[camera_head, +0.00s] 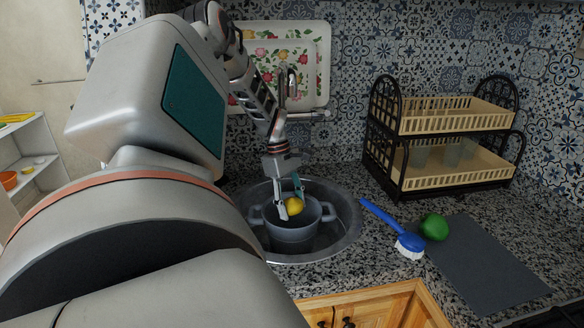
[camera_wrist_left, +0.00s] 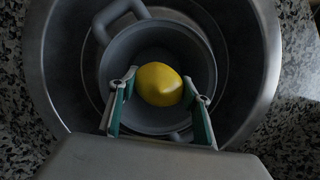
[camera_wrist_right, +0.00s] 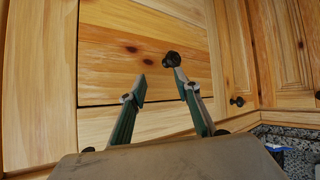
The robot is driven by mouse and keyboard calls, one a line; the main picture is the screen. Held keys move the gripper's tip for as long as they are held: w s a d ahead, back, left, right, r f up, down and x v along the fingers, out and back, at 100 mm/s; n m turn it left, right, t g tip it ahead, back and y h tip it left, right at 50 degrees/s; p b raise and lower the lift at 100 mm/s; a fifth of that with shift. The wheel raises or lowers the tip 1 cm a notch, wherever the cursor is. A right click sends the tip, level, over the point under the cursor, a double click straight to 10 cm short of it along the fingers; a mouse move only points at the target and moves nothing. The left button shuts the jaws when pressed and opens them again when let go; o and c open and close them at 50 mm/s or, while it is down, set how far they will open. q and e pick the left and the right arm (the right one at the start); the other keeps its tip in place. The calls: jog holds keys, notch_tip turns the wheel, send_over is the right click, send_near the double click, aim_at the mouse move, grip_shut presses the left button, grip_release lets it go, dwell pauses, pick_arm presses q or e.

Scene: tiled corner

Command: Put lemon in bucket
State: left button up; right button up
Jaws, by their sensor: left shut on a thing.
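The yellow lemon (camera_head: 295,206) is between the fingers of my left gripper (camera_head: 289,204), which is shut on it. The left wrist view shows the lemon (camera_wrist_left: 160,84) between the two green-padded fingertips, over the inside of the grey bucket. The grey bucket (camera_head: 290,235), with a handle on each side, stands in the round metal sink; it also shows in the left wrist view (camera_wrist_left: 108,66). I cannot tell whether the lemon is above or below the bucket's rim. My right gripper (camera_wrist_right: 160,83) is open and empty in front of wooden cabinet fronts.
The round sink (camera_head: 352,215) is set in a granite counter. To its right lie a blue brush (camera_head: 393,229), a green fruit (camera_head: 434,227) and a dark grey board (camera_head: 487,265). A two-tier dish rack (camera_head: 460,180) and a floral tray (camera_head: 318,62) stand behind. A drawer knob (camera_wrist_right: 171,59) is near my right fingertips.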

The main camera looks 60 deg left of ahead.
pick_arm(q)
notch_tip(320, 180, down, 7)
dwell(0.4)
jog(key=shift+f+b, duration=0.3)
jog(key=shift+b, duration=0.2)
jog(key=shift+f, duration=0.25)
jog(key=o, duration=1.1)
jog(key=shift+o, duration=0.2)
jog(key=shift+r, duration=0.1)
